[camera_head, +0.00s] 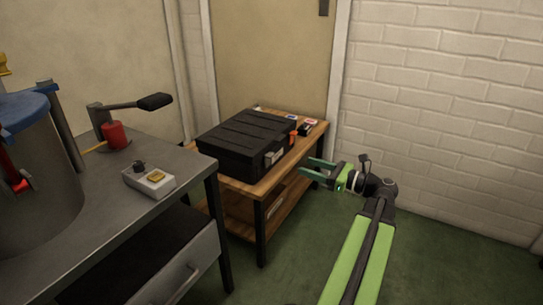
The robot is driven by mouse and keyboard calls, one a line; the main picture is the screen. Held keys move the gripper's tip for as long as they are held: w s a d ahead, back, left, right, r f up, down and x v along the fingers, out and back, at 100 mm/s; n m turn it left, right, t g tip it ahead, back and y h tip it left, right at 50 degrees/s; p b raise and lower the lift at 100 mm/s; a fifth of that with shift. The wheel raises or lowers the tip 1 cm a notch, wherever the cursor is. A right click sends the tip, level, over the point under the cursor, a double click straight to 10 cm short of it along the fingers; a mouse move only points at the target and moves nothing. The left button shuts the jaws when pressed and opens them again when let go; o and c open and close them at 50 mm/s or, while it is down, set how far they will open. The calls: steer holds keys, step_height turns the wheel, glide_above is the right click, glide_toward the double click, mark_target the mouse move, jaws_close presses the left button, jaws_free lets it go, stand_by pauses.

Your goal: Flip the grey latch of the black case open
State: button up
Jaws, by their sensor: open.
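The black case (242,140) lies closed on a small wooden table by the back wall. A grey latch (273,158) shows on its near right face. My gripper (308,168) is open and empty, to the right of the case and pointing at it. The fingers appear apart from the latch, with a gap between them. An orange part (293,136) is at the case's right end; what it belongs to is too small to tell.
The wooden table (252,187) has small items on its back right corner. A grey workbench (110,195) at left holds a large cylinder (40,165) with a blue lid, a lever (140,103) and a small grey box (149,181). Green floor (430,250) is free at right.

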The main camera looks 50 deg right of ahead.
mark_target(273, 156)
steer(key=x, duration=1.4)
steer(key=shift+w, duration=0.3)
steer(key=shift+c, duration=0.2)
